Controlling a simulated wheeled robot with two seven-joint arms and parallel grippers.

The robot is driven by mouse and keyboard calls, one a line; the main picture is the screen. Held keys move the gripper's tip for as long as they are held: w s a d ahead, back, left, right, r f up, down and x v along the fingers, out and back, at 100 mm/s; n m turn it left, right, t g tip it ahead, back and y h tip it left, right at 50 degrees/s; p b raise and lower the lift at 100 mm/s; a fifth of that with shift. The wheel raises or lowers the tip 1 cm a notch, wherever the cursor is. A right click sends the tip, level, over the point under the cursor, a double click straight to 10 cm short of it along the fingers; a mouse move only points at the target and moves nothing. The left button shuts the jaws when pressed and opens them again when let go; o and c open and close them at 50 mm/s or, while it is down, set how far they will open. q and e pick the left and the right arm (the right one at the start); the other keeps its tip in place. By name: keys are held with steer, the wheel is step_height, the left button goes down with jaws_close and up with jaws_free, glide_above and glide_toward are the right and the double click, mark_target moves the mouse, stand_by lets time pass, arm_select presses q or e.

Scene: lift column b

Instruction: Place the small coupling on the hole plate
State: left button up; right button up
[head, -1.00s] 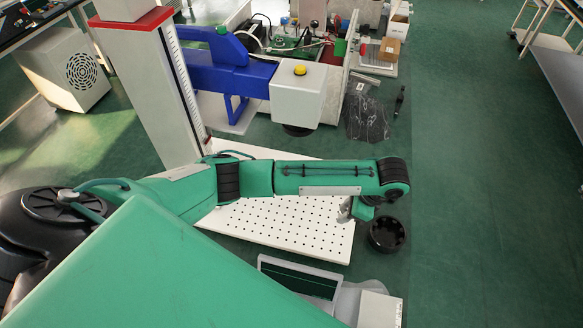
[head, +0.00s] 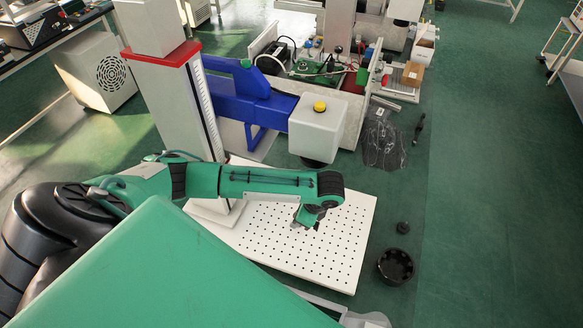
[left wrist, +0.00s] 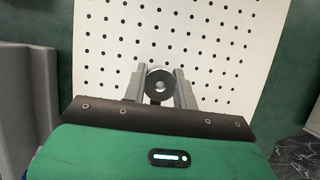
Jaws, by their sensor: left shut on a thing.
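The small coupling (left wrist: 159,84), a dark ring with a round hole, sits between the two grey fingers of my left gripper (left wrist: 160,92) in the left wrist view. The fingers are shut on it. The white hole plate (left wrist: 210,50) lies behind and below it, and I cannot tell the gap. In the head view my left gripper (head: 303,217) is over the middle of the hole plate (head: 335,235), and the coupling cannot be made out there. My right gripper is not in view.
A white box-shaped head with a yellow button (head: 320,107) and a white column (head: 180,90) stand behind the plate. Green floor is clear at the right.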

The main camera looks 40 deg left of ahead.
mark_target(291, 221)
arm_select(q)
steer(key=shift+s+a, duration=0.2)
steer(key=shift+a, duration=0.55)
steer(key=p+x, duration=0.1)
steer(key=x, duration=0.1)
steer(key=shift+f+p, duration=0.35)
steer(key=shift+f, duration=0.55)
steer(key=o, duration=1)
steer(key=shift+f, duration=0.15)
